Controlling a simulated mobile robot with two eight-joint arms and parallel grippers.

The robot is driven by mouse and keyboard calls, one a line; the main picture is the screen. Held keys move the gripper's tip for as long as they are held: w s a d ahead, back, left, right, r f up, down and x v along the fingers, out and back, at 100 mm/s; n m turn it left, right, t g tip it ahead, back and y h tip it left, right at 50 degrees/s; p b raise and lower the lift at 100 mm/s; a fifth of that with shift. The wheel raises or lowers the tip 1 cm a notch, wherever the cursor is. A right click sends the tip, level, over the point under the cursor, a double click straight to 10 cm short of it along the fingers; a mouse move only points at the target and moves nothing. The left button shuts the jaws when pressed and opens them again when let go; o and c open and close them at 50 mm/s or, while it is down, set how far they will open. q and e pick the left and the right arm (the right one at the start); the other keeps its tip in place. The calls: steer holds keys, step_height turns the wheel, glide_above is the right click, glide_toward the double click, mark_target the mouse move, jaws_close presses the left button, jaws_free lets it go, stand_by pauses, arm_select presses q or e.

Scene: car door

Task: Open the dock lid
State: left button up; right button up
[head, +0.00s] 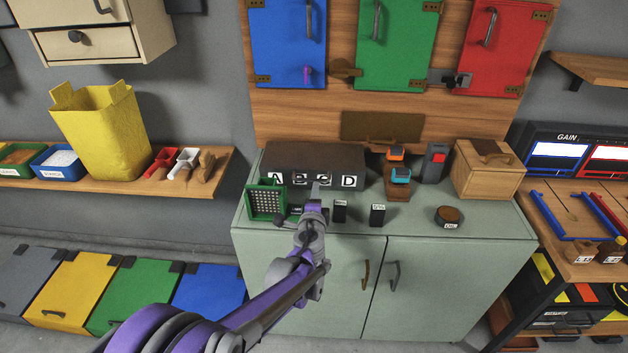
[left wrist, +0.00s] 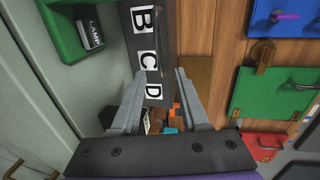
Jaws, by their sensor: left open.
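A long dark box (head: 315,166) with white letter labels A to D on its front stands at the back left of the green cabinet top; I take it for the dock. Its top looks closed in the head view. The same lettered box (left wrist: 142,20) shows in the left wrist view. My left gripper (head: 317,192) is in front of the box, covering part of its labels. In the left wrist view, its two fingers (left wrist: 160,78) are spread and empty, over the end of the box near label D. I cannot tell whether they touch it. My right gripper is out of view.
A green perforated holder (head: 265,201) stands left of my gripper. Two small black blocks (head: 340,211) (head: 377,215), a round brown-topped jar (head: 448,215) and a wooden box (head: 487,170) are to the right. A brown panel (head: 365,124) is on the wooden wall behind.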

mark_target(317, 180)
arm_select(q)
steer(key=x, duration=0.9)
jaws_close()
stand_by(1.2)
